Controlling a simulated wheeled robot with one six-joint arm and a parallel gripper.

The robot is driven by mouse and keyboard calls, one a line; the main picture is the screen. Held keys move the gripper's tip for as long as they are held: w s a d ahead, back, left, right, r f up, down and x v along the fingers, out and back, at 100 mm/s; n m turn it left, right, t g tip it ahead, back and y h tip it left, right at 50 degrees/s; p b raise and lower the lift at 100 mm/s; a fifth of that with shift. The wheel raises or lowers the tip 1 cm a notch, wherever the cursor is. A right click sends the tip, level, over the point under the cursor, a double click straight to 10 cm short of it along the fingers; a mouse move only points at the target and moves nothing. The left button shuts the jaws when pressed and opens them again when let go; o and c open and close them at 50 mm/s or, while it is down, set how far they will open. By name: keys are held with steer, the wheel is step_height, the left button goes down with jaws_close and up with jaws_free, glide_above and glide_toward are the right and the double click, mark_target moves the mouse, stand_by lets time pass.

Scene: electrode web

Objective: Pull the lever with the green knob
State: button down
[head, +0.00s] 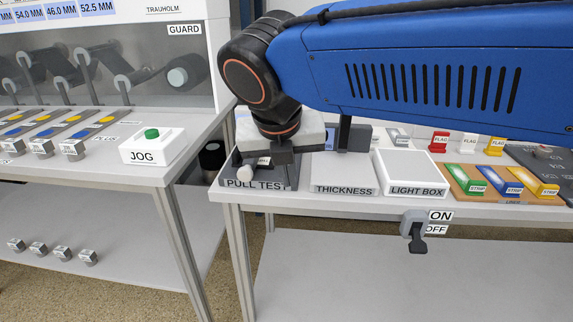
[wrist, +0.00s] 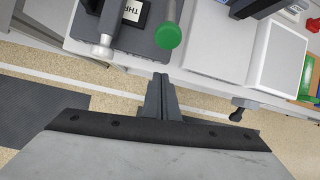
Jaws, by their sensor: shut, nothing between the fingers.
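The green knob (wrist: 168,36) shows in the wrist view, on the end of a dark lever (wrist: 171,10) at the dark pull tester (wrist: 148,38). My gripper (wrist: 161,78) is shut and empty. In the wrist view its fingertips lie below the knob in the picture, with a gap between them. In the head view the pull tester (head: 241,181) stands at the left end of the right bench, and the end of my arm is over it. My arm hides the green knob and lever there.
The thickness plate (head: 343,188) and light box (head: 415,187) are to the right. A black ON/OFF handle (head: 417,238) hangs at the bench front. The left bench carries a JOG box (head: 153,155) with a green button.

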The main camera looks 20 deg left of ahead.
steer(key=shift+w+a+r, duration=0.3)
steer(key=shift+w+r, duration=0.3)
steer(key=shift+r, duration=0.15)
steer(key=shift+w+a+r, duration=0.3)
steer(key=shift+w+r, duration=0.3)
steer(key=shift+r, duration=0.1)
steer(key=shift+w+a+r, duration=0.2)
steer(key=shift+w+r, duration=0.25)
steer(key=shift+r, duration=0.1)
